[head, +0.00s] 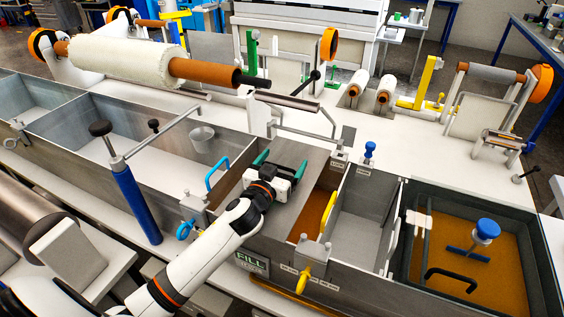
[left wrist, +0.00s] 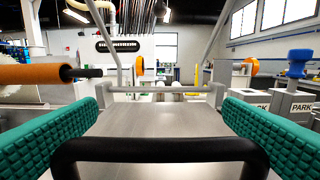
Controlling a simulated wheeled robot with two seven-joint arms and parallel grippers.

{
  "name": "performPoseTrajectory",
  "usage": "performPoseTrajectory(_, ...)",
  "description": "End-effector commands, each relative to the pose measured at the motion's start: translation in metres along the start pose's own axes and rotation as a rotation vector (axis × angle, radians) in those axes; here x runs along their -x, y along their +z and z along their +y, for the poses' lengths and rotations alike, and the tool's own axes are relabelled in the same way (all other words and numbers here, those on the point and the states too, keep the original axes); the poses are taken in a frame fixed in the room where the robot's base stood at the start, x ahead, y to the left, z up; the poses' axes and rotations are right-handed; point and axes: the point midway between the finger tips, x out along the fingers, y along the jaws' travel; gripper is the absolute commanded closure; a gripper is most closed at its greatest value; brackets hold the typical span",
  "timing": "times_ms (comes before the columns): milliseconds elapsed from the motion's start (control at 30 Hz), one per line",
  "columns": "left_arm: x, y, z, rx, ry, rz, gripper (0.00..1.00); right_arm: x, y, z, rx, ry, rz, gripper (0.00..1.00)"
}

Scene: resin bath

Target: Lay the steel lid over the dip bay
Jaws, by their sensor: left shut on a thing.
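The steel lid (head: 301,205) is a flat grey plate over part of the trough in the head view. It also fills the lower middle of the left wrist view (left wrist: 160,122). Beside its right edge, a strip of amber resin shows in the dip bay (head: 314,213); the lid hides the rest. My left gripper (head: 281,167), with green ribbed pads, is shut on the lid's black handle (left wrist: 160,150). The lid looks about level with the trough rim; I cannot tell whether it rests there. My right gripper is not in view.
A grey partition bay (head: 362,212) and an amber-filled tank (head: 500,275) with a blue-knobbed tool (head: 486,230) lie to the right. A metal bar frame (head: 300,104) stands behind the lid. A white roll (head: 125,58) hangs at upper left. A blue post (head: 137,205) stands left.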

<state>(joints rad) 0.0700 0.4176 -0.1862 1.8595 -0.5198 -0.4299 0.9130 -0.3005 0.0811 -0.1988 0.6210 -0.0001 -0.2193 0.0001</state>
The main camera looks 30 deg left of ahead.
Motion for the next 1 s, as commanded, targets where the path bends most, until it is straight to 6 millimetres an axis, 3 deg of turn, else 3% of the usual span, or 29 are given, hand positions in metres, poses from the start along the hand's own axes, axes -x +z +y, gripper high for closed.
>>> performPoseTrajectory(367, 0.000, -0.005, 0.000, 0.000, -0.001, -0.004, 0.43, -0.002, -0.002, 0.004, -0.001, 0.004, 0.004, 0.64)
performPoseTrajectory(400, 0.000, -0.006, 0.000, 0.000, 0.000, -0.001, 0.06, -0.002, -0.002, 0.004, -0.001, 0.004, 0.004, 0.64)
performPoseTrajectory(433, 0.000, -0.005, 0.000, 0.000, 0.000, -0.001, 0.01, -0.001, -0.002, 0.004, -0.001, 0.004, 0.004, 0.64)
performPoseTrajectory(733, 0.001, -0.002, 0.000, -0.001, -0.001, -0.001, 0.00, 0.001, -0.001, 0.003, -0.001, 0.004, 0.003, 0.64)
performPoseTrajectory(867, 0.018, -0.007, 0.000, 0.000, -0.002, 0.000, 0.00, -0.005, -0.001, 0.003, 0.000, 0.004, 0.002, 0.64)
performPoseTrajectory(1000, 0.048, -0.008, 0.000, 0.001, -0.002, 0.001, 0.00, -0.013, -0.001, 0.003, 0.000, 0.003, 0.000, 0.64)
